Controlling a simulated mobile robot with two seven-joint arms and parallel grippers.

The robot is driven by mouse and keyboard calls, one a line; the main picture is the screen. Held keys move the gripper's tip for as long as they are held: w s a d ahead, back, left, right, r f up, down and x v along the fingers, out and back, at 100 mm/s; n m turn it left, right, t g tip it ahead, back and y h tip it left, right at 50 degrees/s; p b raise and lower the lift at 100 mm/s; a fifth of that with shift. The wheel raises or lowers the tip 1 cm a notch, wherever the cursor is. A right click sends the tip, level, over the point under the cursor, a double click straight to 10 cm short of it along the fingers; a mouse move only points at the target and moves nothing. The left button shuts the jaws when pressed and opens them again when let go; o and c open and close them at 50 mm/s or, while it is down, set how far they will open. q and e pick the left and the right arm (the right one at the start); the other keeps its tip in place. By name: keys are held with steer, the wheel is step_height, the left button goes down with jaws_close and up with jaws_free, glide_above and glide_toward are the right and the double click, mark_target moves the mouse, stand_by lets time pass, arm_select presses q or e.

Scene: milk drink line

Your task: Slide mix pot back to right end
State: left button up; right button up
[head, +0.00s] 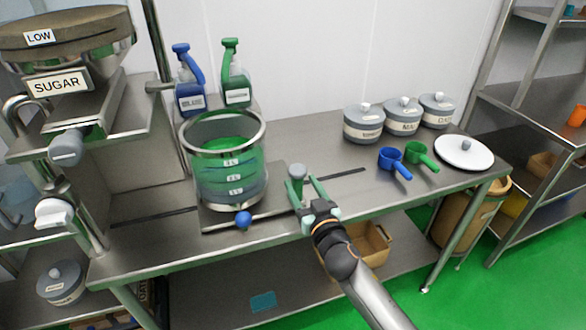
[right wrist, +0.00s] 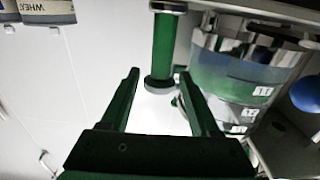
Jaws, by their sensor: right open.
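The mix pot (head: 229,170) is a clear, metal-rimmed vessel with green contents and level marks. It stands upright on a metal base plate over a slot in the steel bench, left of the bench's middle. A blue-knobbed tap is at its front. A post handle with a grey knob (head: 297,171) rises at the plate's right. My right gripper (head: 305,186) is open at this handle. In the right wrist view, the green post (right wrist: 162,45) shows between the open fingers (right wrist: 159,73); contact cannot be told. The pot (right wrist: 240,75) is at right there. My left gripper is out of view.
Dark slot stretches show left (head: 150,219) and right (head: 347,173) of the plate. Blue (head: 190,95) and green (head: 236,90) bottles stand behind the pot. Lidded jars (head: 364,125), blue (head: 396,163) and green scoops (head: 421,155), and a white lid (head: 463,153) occupy the right end.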

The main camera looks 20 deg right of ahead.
mark_target(294, 169)
steer(key=w, duration=0.6)
steer(key=shift+w+a, duration=0.15)
steer(key=shift+w, duration=0.2)
jaws_close()
stand_by(1.1)
